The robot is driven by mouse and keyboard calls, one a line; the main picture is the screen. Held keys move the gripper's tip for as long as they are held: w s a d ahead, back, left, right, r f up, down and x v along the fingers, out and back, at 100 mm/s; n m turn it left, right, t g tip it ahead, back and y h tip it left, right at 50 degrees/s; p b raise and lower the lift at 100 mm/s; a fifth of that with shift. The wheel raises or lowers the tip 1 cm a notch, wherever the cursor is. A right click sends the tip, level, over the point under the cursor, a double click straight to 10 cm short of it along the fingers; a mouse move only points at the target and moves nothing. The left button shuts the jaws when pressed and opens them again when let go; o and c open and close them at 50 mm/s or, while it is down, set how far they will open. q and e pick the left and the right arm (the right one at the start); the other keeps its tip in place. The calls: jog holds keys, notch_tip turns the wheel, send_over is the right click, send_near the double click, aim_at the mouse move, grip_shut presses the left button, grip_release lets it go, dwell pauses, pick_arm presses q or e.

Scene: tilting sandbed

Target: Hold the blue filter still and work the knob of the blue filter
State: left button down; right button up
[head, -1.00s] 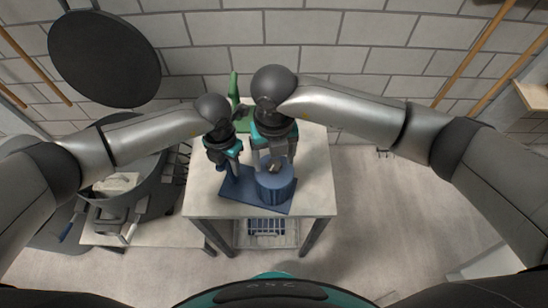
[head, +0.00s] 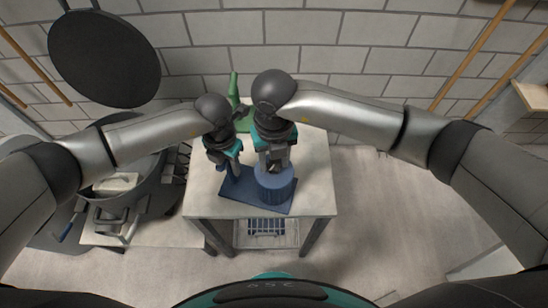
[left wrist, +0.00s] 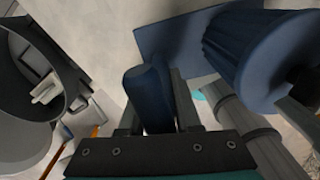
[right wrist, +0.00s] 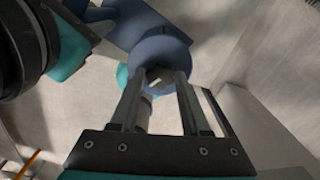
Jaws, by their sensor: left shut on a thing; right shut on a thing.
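The blue filter (head: 276,190) is a round ribbed drum on a flat blue base plate (head: 236,193) on the table. A blue upright post (left wrist: 150,92) stands on the plate to the left of the drum. My left gripper (head: 231,172) is shut on this post, with one finger on each side in the left wrist view (left wrist: 155,108). The dark knob (right wrist: 158,76) sits in the middle of the drum's top. My right gripper (right wrist: 160,88) comes from above and is shut on the knob. In the head view the right gripper (head: 277,168) hides most of the knob.
The table (head: 315,175) is clear to the right of the filter. A green object (head: 236,92) stands at the back, by the brick wall. A large grey bowl-like container (head: 110,205) with things in it stands at the left.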

aim_at(274, 164)
grip_shut()
jog(key=shift+n, duration=1.7)
jog(key=o, duration=1.1)
grip_release()
notch_tip(274, 164, up, 12)
